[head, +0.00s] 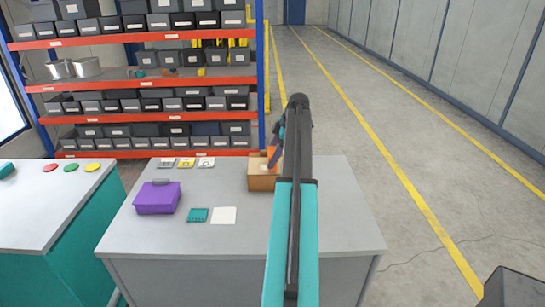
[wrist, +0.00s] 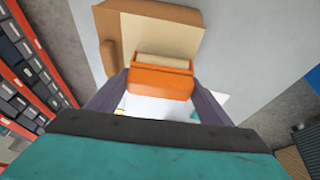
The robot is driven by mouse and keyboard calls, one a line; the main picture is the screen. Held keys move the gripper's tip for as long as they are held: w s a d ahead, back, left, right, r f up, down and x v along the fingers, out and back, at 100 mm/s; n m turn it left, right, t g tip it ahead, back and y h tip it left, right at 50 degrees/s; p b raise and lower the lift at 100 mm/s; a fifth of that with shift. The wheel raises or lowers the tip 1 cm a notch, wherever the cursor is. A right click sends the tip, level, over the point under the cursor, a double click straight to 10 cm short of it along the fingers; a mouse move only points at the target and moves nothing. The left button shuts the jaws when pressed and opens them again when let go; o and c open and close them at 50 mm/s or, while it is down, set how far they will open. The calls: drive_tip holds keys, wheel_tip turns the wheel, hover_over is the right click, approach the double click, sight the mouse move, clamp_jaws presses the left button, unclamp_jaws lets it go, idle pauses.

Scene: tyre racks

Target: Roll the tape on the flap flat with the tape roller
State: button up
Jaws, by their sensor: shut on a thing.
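A brown cardboard box (head: 262,180) stands on the grey table, partly behind my arm in the head view. In the wrist view the box (wrist: 165,30) shows its tan top, with a brown edge strip along its left. My gripper (wrist: 160,88) is shut on the orange tape roller (wrist: 158,82). The roller's pale cylinder (wrist: 163,62) points toward the box and lies over or against its near edge. I cannot tell whether it touches. In the head view the orange roller (head: 272,156) shows beside my arm at the box. The tape on the flap is not clearly distinguishable.
A purple case (head: 157,198), a teal block (head: 198,215) and a white sheet (head: 223,215) lie on the table (head: 250,236) left of my arm. Small cards (head: 186,162) lie at its back edge. A rack of dark bins (head: 150,105) stands behind. The table's right side is clear.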

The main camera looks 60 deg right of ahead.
drive_tip(key=shift+w+d, duration=0.3)
drive_tip(key=shift+d, duration=0.05)
drive_tip(key=shift+s+f, duration=0.1)
drive_tip(key=shift+s+a, duration=0.65)
drive_tip(key=shift+a, duration=0.35)
drive_tip(key=shift+d, duration=0.1)
drive_tip(key=shift+w+d, duration=0.7)
drive_tip(key=shift+d, duration=0.2)
drive_tip(key=shift+s+a, duration=0.35)
drive_tip(key=shift+a, duration=0.15)
idle(0.5)
